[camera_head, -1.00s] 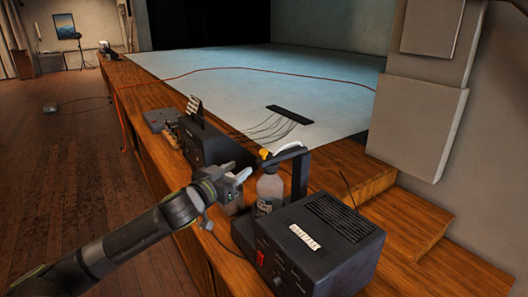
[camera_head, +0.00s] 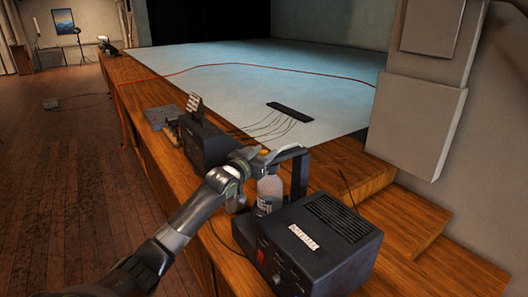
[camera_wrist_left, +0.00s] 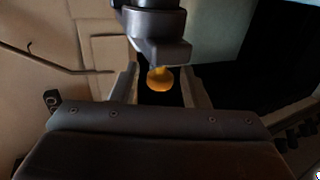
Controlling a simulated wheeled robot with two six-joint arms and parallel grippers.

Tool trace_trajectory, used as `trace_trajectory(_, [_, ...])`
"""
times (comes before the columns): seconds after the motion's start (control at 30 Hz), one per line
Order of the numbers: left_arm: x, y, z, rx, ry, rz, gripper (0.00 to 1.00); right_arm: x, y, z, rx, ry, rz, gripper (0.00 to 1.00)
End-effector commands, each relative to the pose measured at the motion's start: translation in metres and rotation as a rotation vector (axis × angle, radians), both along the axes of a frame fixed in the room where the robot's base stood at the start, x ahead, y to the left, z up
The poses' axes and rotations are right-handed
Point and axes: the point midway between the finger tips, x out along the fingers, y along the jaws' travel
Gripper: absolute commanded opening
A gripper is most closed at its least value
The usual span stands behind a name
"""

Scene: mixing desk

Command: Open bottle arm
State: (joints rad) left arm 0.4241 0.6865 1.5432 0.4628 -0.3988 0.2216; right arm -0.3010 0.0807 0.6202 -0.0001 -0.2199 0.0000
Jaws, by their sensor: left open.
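A clear bottle (camera_head: 269,188) with a pale label stands upright by a black bracket arm (camera_head: 297,160), which reaches over its top from the right. My left gripper (camera_head: 264,155) is at the bottle's top, by the free end of the bracket arm. In the left wrist view the gripper (camera_wrist_left: 160,90) is open. An orange-yellow round piece (camera_wrist_left: 160,78) shows between its fingers, under the dark end of the bracket arm (camera_wrist_left: 155,35). I cannot tell whether the fingers touch it. My gripper hides the bottle's top in the head view. My right gripper is not in view.
A black powered box (camera_head: 312,240) stands right in front of the bottle. Another dark box (camera_head: 207,143) is behind, to the left. The wooden ledge (camera_head: 225,262) is narrow. The pale stage floor (camera_head: 250,85) beyond has a red cable and a black strip with wires.

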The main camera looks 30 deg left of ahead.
Motion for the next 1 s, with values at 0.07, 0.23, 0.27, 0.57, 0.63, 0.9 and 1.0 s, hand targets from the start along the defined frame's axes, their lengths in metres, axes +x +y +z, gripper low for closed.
trace_trajectory(0.07, [0.0031,-0.0005,-0.0001,0.0,0.0,0.0,0.41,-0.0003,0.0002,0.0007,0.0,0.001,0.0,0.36])
trace_trajectory(0.23, [0.0048,-0.0004,-0.0005,0.0,0.0,0.0,0.41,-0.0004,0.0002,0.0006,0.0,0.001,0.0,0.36])
trace_trajectory(0.27, [0.0047,-0.0003,-0.0005,0.0,0.0,0.0,0.41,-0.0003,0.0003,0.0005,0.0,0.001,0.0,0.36])
trace_trajectory(0.57, [0.0044,-0.0002,-0.0004,0.001,0.0,0.0,0.18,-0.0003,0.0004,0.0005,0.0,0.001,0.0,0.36])
trace_trajectory(0.63, [0.0044,-0.0002,-0.0004,0.001,0.0,0.0,0.08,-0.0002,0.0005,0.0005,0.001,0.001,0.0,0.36])
trace_trajectory(0.9, [0.0045,-0.0002,-0.0003,0.001,0.001,0.0,0.0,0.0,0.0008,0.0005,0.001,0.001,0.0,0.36])
trace_trajectory(1.0, [0.0064,-0.0001,0.0009,0.002,0.005,0.0,0.0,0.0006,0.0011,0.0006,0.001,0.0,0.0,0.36])
